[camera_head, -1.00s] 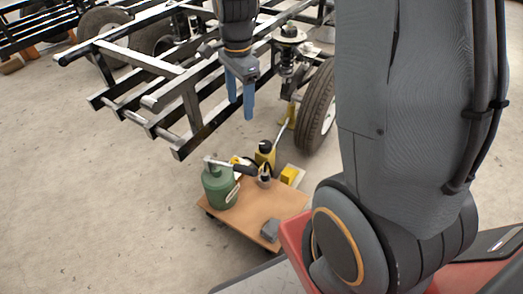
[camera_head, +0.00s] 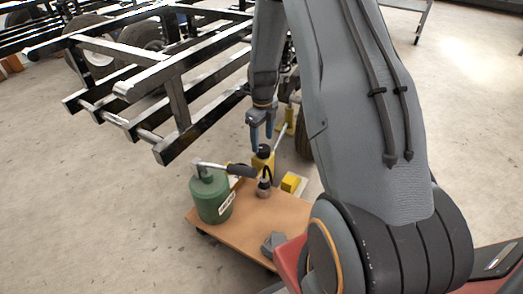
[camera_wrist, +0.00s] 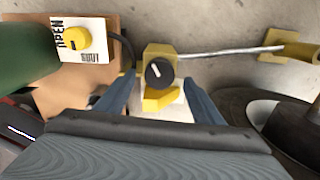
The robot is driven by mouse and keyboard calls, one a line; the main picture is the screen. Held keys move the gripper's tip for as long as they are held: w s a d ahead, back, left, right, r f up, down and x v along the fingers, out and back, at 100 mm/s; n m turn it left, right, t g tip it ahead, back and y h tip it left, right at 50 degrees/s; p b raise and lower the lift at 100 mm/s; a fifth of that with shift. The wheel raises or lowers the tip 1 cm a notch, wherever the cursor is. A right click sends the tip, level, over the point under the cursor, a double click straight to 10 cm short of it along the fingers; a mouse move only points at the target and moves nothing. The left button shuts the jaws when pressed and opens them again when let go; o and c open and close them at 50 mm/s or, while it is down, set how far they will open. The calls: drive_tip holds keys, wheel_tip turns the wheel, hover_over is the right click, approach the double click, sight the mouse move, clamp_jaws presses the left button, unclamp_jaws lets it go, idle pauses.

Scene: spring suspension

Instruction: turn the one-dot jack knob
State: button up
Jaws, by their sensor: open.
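The yellow jack (camera_head: 261,164) stands at the far side of the brown board, with a black knob (camera_head: 264,151) on top. In the wrist view the knob (camera_wrist: 158,71) is round and black with one small pale mark; I cannot make out more dots. My gripper (camera_head: 261,144) is just above the knob in the head view, its blue fingers apart and empty. In the wrist view my gripper (camera_wrist: 158,80) has one finger on each side of the jack. I cannot tell how much height is between fingertips and knob.
A green bottle (camera_head: 211,198) stands on the brown board (camera_head: 245,230) left of the jack. A yellow knob (camera_wrist: 76,38) sits on a white OPEN plate. A metal rod (camera_wrist: 230,51) runs right from the jack. A dark tyre (camera_wrist: 240,105) is close at right. The black frame (camera_head: 170,100) stands behind.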

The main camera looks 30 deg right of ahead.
sight(262, 147)
wheel_tip(262, 147, down, 5)
drive_tip(key=shift+r+b, duration=0.1)
drive_tip(key=shift+b, duration=1.05)
drive_tip(key=c, duration=1.1)
drive_tip(key=shift+o, duration=0.2)
drive_tip(key=shift+r+p, duration=0.1)
drive_tip(key=shift+p, duration=0.3)
